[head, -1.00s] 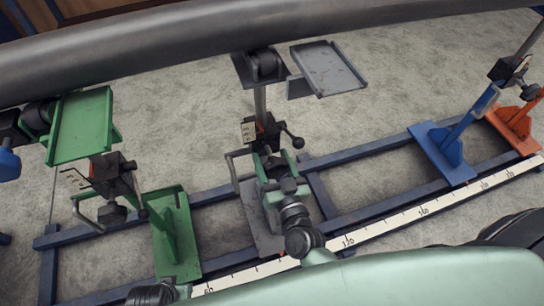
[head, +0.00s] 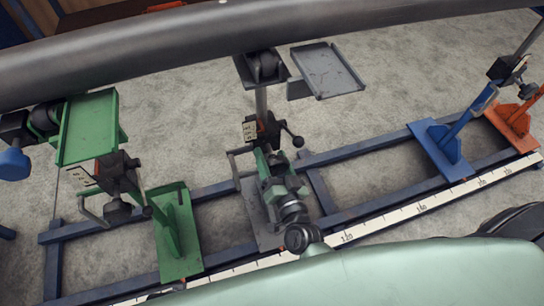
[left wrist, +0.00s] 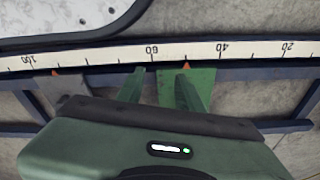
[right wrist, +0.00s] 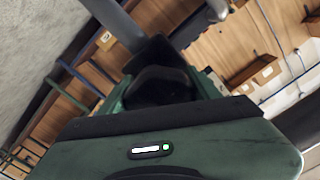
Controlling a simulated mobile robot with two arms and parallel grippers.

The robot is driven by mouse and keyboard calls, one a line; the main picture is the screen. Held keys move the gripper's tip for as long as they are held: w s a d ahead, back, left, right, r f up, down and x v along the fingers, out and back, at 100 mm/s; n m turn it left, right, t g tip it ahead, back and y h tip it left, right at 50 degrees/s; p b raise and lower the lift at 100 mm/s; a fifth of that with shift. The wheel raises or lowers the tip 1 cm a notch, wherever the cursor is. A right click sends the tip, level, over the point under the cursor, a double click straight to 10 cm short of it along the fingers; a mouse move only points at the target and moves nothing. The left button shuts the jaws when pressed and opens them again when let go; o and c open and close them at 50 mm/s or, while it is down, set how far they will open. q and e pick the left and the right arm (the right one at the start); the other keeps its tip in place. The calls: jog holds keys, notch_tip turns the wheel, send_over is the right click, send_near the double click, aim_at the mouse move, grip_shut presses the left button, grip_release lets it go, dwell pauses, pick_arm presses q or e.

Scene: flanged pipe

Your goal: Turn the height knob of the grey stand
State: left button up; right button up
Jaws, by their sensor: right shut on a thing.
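The grey stand stands mid-picture in the head view, its base plate (head: 250,200) on the blue rails and its tilted tray top (head: 325,70) beside the pipe. My right gripper (head: 264,158) reaches up from below to the front of its post, under the black clamp block (head: 268,128). It is shut on a black knob (right wrist: 158,88), which shows dark between the fingers in the right wrist view; in the head view the gripper hides it. My left gripper (left wrist: 160,88) is open and empty above the rail, near the green stand's base (left wrist: 185,78).
A large grey pipe (head: 180,42) crosses the top of the head view. A green stand (head: 175,230) is to the left; blue (head: 445,150) and orange (head: 515,125) stands are to the right. A white scale (head: 390,220) runs along the front rail.

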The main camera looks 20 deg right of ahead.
aim_at(277, 171)
jog(key=o, duration=1.4)
jog(key=shift+c, duration=0.2)
jog(key=shift+s, duration=0.1)
jog(key=shift+s, duration=0.4)
jog(key=s, duration=0.6)
jog(key=shift+s+d, duration=0.15)
pick_arm(q)
jog(key=shift+s+f, duration=0.55)
jog(key=shift+f, duration=0.2)
pick_arm(e)
jog(key=shift+s, duration=0.25)
